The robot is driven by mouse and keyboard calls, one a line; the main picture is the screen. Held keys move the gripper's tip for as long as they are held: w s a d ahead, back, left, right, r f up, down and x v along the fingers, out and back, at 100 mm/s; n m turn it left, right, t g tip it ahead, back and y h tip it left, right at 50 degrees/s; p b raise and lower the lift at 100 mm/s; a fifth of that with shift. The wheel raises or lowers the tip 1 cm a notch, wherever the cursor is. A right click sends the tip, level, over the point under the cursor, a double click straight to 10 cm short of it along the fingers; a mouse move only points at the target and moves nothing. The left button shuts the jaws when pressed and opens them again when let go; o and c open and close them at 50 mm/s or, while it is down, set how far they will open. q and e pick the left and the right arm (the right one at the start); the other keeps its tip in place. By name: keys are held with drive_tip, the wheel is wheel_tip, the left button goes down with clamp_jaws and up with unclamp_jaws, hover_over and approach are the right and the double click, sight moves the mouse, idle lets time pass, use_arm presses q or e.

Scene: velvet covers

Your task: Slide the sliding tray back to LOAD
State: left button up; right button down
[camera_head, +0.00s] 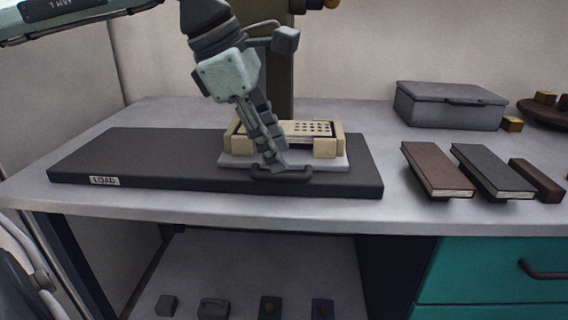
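The sliding tray (340,165) is a pale grey plate with a dark handle (295,177) on its front edge. It sits on the right half of a long dark base (140,155). A LOAD label (105,181) is on the base's front face at the left end. A cream fixture with a perforated top (325,147) rests on the tray. My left gripper (272,168) points down at the handle's left part, its fingers in front of the fixture. Whether its fingers are parted or closed on the handle is unclear. My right gripper does not show.
The base's left half, toward LOAD, is clear. A grey lidded box (448,106) stands at the back right. A brown book (437,170), a black book (491,170) and a narrow brown block (537,180) lie right of the base. A dark post (279,70) rises behind the tray.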

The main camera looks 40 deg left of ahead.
sight(284, 176)
use_arm(q)
drive_tip(key=shift+x, duration=2.1)
clamp_jaws()
